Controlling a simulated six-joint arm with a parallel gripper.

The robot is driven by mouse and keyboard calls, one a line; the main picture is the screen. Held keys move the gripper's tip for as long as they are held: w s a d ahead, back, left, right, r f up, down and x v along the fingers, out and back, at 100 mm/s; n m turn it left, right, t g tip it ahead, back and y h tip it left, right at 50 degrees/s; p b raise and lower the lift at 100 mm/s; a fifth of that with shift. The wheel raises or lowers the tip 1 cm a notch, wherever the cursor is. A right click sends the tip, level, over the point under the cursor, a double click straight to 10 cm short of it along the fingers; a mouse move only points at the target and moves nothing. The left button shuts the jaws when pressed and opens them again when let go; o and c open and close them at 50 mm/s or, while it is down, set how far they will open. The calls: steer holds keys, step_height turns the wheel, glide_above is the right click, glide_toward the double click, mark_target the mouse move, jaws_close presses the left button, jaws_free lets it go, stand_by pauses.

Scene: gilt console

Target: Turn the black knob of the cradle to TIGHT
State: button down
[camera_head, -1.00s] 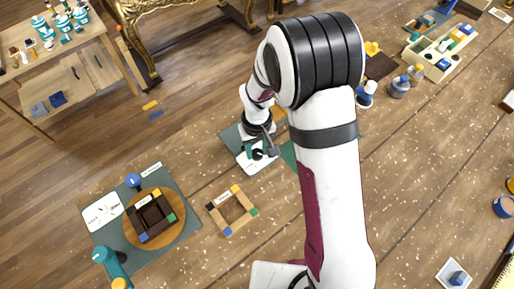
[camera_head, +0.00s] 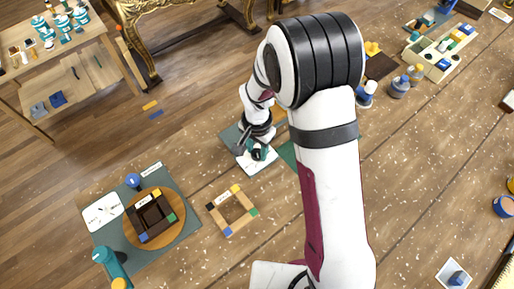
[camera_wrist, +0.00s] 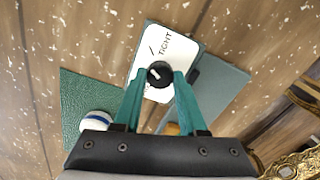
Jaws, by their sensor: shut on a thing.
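The black knob (camera_wrist: 160,74) stands on a white plate (camera_wrist: 181,52) in the wrist view. The plate bears the word TIGHT and a short black line beyond the knob; a second word beside the knob is mostly hidden. A small pale mark shows on the knob's top, but its exact pointing is hard to tell. My gripper (camera_wrist: 159,77) has its teal fingers closed on the knob from both sides. In the head view my gripper (camera_head: 258,152) is down over the white plate (camera_head: 262,166), and the knob is mostly hidden there.
A grey-green mat (camera_wrist: 222,88) lies under the plate, and a green mat (camera_wrist: 88,105) with a white-and-blue round thing (camera_wrist: 96,121) is beside it. In the head view a wooden frame (camera_head: 217,222) and a round board (camera_head: 178,234) with a dark box lie to the left.

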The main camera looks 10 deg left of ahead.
mark_target(257, 153)
steer(key=shift+m, duration=1.6)
steer(key=shift+c, duration=2.3)
jaws_free()
step_height(257, 153, up, 16)
steer(key=shift+f, duration=0.1)
